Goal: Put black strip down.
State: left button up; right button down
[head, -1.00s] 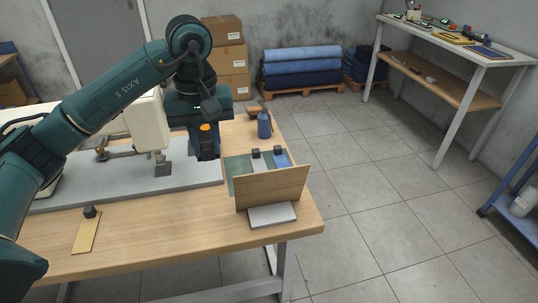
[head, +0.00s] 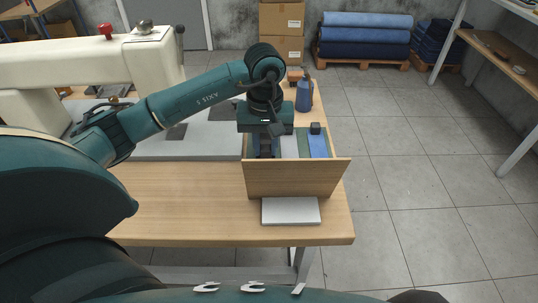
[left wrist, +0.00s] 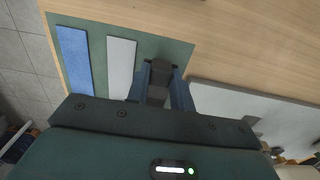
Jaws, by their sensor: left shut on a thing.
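My left gripper (head: 265,148) is low over the left part of the green mat, behind an upright wooden board. In the left wrist view, its fingers (left wrist: 163,88) are shut on a dark piece, the black strip (left wrist: 159,72). It lies over the green mat (left wrist: 187,50), beside the grey strip; whether it touches the mat I cannot tell. On the mat lie a grey strip (left wrist: 120,66) and, farther out, a blue strip (left wrist: 74,58). The blue strip (head: 318,144) has a black knob at its far end in the head view. My right gripper is not in view.
The wooden board (head: 297,179) stands close in front of the mat, with a pale block (head: 290,211) before it. A blue bottle (head: 304,96) stands behind. A white machine (head: 95,60) sits on a grey plate at left. The front left tabletop (head: 190,200) looks clear.

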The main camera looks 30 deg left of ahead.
aim_at(266, 157)
pick_arm(q)
jog(key=shift+f, duration=2.2)
jog(key=o, duration=1)
notch_tip(266, 157, up, 12)
jog(key=shift+r, duration=0.2)
